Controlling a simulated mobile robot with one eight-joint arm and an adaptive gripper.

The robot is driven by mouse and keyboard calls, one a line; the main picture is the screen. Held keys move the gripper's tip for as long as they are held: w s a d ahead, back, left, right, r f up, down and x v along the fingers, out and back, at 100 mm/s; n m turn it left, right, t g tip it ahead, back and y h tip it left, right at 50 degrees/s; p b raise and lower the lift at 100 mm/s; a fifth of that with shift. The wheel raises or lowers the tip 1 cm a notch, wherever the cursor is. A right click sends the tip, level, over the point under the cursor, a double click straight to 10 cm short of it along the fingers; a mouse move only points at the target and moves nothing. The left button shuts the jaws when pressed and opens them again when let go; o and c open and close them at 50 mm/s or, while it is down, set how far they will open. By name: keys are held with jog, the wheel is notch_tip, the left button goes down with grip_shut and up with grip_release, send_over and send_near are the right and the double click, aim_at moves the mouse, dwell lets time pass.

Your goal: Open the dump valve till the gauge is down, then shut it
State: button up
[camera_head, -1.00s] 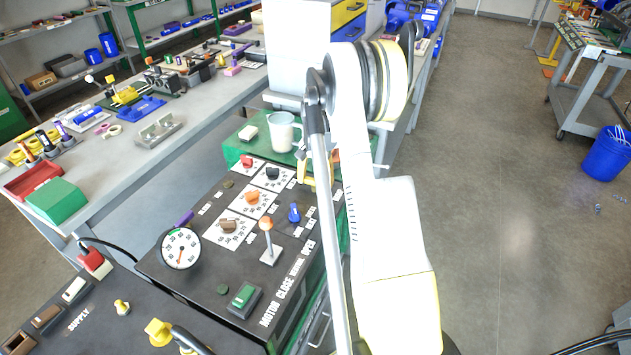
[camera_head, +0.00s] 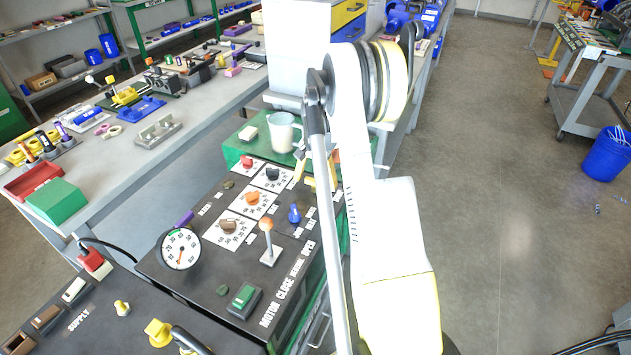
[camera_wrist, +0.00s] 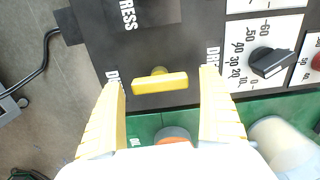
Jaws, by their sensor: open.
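My gripper (camera_wrist: 160,80) is open, with one yellow finger on each side of the handle and a gap at both ends. In the head view my arm hides most of the gripper (camera_head: 318,172) and the valve. The round white gauge (camera_head: 181,249) stands at the left of the dark panel. Its needle points roughly downward; the exact reading is too small to tell.
Several knobs on white dial plates, such as the orange one (camera_head: 252,198), sit near the valve. An orange-topped lever (camera_head: 267,240) and a blue knob (camera_head: 295,213) stand up from the panel. A clear jug (camera_head: 282,133) stands on the green top behind.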

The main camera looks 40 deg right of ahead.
aim_at(315, 181)
notch_tip(315, 181, up, 12)
dwell(0.5)
dwell(0.3)
jog(key=s+a+r+n+t+h, duration=0.1)
jog(key=s+a+r+n+t, duration=0.15)
jog(key=a+r, duration=0.55)
jog(key=s+a+r+n+t, duration=0.1)
jog(key=s+a+r+n, duration=0.25)
jog(key=a, duration=0.75)
jog(key=s+a+n+t+y, duration=0.1)
jog(key=s+a+n+t, duration=0.2)
jog(key=s+a+n, duration=0.4)
jog(key=s+a, duration=0.7)
jog(key=a, duration=0.1)
jog(key=shift+s+a+f+t, duration=0.15)
jog(key=shift+a+f+t, duration=0.15)
jog(key=shift+f+t, duration=0.05)
